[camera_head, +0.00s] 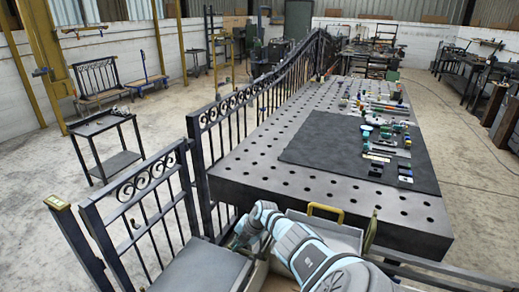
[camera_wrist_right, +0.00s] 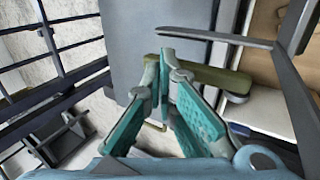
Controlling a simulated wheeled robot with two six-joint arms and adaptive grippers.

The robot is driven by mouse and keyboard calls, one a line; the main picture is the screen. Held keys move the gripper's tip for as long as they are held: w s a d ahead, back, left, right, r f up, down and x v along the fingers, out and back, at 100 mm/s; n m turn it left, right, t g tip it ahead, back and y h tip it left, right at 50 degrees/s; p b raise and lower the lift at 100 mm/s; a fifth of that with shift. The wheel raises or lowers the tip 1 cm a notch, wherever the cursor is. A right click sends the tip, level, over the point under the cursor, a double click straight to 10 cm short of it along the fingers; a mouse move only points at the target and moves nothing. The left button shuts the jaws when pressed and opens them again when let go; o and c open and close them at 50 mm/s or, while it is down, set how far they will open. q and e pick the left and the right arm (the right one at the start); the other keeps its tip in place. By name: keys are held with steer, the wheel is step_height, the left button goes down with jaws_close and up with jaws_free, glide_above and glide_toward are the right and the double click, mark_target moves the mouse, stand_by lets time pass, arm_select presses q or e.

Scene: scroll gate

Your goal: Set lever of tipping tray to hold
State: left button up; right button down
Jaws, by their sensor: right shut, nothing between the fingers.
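My right gripper (camera_head: 252,226) is low at the near end of the steel table, left of a light grey tray (camera_head: 340,236) with a yellow handle (camera_head: 325,211). In the right wrist view the teal fingers (camera_wrist_right: 172,62) are shut and empty. Their tips are close to the left end of an olive-green bar (camera_wrist_right: 208,78), which may be the lever; I cannot tell if they touch it. An upright olive piece (camera_head: 370,233) stands at the tray's right side in the head view. No hold marking is readable. My left gripper is not in view.
A dark grey flat plate (camera_head: 200,268) lies left of the gripper, beside a black scrolled gate (camera_head: 145,192). The perforated table (camera_head: 240,172) carries a dark mat (camera_head: 310,143) with several tools. A grey bar (camera_wrist_right: 215,38) crosses above the olive bar in the wrist view.

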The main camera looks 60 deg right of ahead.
stand_by(0.3)
step_height(320, 180, up, 14)
steer(key=p, duration=0.6)
stand_by(0.4)
